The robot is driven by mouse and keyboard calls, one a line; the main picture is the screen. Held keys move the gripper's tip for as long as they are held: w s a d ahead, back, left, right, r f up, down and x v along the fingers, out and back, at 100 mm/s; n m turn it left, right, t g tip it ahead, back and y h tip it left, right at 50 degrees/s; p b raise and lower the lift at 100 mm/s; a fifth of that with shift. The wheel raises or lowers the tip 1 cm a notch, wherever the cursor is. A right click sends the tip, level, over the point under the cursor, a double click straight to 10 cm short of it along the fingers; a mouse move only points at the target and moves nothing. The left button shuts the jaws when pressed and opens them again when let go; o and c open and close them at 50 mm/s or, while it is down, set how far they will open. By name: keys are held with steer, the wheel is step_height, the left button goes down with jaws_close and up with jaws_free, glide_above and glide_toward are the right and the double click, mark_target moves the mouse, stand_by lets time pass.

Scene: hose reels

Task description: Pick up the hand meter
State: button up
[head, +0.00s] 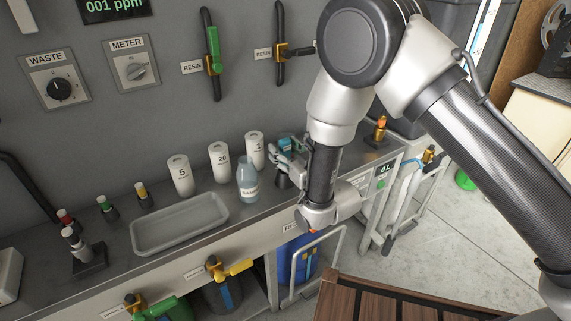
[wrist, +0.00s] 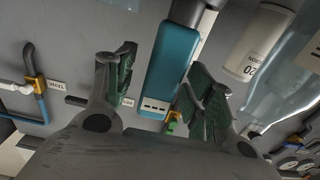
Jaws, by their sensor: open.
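The hand meter, a teal block with a dark end and a row of small light marks, shows in the wrist view (wrist: 173,70). My gripper (wrist: 157,72) is open, with one green-padded finger on each side of the meter. A gap shows on the left; the right finger looks close to it, and I cannot tell if they touch. In the head view, a small teal part of the meter (head: 286,143) shows at my gripper (head: 292,153), over the bench's back right. My wrist and fingers hide most of it there.
A clear labelled bottle (head: 247,180) stands close left of my gripper. White numbered cylinders (head: 219,163) stand behind it along the wall. A grey tray (head: 180,224) lies further left, with small capped fittings beyond it. A brass fitting (head: 379,130) stands to the right.

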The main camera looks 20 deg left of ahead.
steer(key=c, duration=1.1)
steer(key=shift+c, duration=0.3)
